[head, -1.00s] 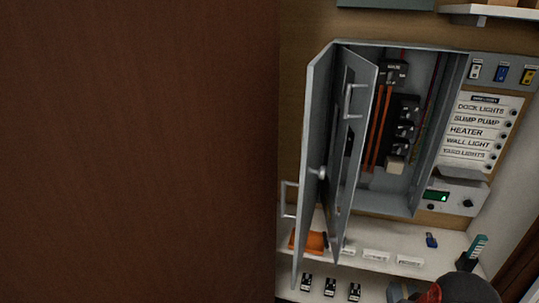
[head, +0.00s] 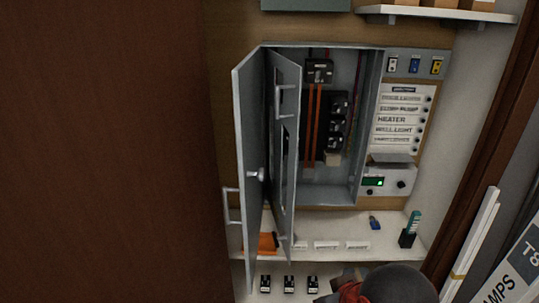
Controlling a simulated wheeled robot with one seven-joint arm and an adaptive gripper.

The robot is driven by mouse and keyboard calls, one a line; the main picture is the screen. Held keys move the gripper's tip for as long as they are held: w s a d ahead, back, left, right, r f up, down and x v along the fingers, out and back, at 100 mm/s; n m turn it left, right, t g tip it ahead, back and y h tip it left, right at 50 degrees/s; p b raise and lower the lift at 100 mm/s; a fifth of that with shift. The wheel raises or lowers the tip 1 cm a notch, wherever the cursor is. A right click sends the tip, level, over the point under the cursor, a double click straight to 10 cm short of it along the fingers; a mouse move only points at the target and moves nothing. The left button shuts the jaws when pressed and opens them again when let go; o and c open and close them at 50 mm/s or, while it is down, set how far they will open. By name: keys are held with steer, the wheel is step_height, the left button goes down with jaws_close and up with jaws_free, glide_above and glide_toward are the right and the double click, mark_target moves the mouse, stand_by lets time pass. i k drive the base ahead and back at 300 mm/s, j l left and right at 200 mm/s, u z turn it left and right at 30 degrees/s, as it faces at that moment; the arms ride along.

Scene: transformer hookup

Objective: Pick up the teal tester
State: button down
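The teal tester (head: 415,221) stands upright, leaning slightly, in a small black holder (head: 407,239) at the right end of the white shelf in the head view. Its lower part is hidden in the holder. My arm shows at the bottom edge as a dark rounded link with red parts. My gripper (head: 343,277) seems to be the grey part just left of it, below and left of the tester and apart from it. Its fingers are too small and covered to read.
The open grey cabinet door (head: 252,170) juts out left of the breaker panel. A small blue item (head: 375,223) lies on the shelf (head: 345,229) left of the holder. A grey box with a green display (head: 384,180) hangs above. Pale strips (head: 474,245) lean at right.

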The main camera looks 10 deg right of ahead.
mark_target(413, 221)
steer(key=z, duration=1.4)
